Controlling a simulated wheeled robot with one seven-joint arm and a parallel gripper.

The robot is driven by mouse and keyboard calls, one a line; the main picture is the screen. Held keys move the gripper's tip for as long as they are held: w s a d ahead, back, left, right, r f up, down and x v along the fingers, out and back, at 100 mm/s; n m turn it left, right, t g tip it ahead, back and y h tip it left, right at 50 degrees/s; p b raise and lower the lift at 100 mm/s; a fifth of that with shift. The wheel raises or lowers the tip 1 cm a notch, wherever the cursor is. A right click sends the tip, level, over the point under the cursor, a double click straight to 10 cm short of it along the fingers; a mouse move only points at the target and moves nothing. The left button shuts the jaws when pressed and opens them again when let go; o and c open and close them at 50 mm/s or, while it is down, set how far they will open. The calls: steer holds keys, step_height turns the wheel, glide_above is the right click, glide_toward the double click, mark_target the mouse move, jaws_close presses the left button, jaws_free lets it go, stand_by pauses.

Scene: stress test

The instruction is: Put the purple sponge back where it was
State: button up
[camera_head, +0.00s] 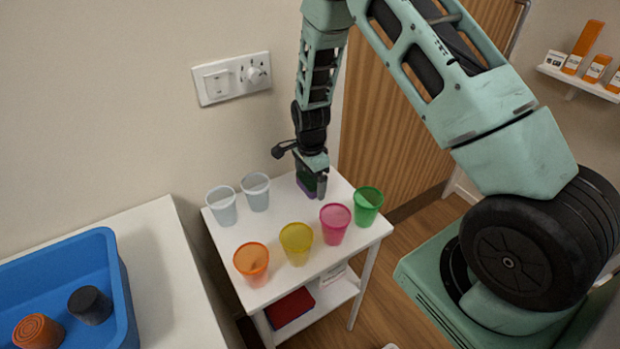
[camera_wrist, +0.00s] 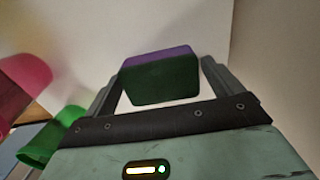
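The purple sponge (camera_head: 306,187) has a dark green layer and is at the back of the small white table (camera_head: 282,236), against or just above its top. In the wrist view, the sponge (camera_wrist: 160,78) lies between the fingertips of my gripper (camera_wrist: 163,68), spanning nearly the whole gap. My gripper (camera_head: 312,186) points down over the table's back part in the head view. I cannot tell whether both fingers press on the sponge. Part of the sponge is hidden by a finger in the head view.
Clear cups (camera_head: 222,206) (camera_head: 257,192) stand left of the sponge. Orange (camera_head: 252,264), yellow (camera_head: 297,244), pink (camera_head: 335,224) and green (camera_head: 367,206) cups line the front. A blue tray (camera_head: 122,290) stands left. A wall switch (camera_head: 232,78) is behind.

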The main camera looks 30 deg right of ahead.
mark_target(310, 179)
step_height(310, 179, up, 12)
steer(key=b, duration=0.1)
steer(key=s+a+r+n+y, duration=0.1)
steer(key=s+a+r+n, duration=0.4)
steer(key=a, duration=0.4)
steer(key=s+a+r+n, duration=0.2)
steer(key=s+a+n, duration=0.1)
steer(key=s+n, duration=0.4)
steer(key=s+a+r+n, duration=0.3)
steer(key=s+a+n, duration=0.1)
steer(key=s+n, duration=0.3)
steer(key=s+a+r+n, duration=0.2)
steer(key=s+n, duration=0.4)
steer(key=s, duration=0.4)
steer(key=shift+s+a+r+n, duration=0.35)
steer(key=shift+a+r+n, duration=0.05)
steer(key=shift+a, duration=0.5)
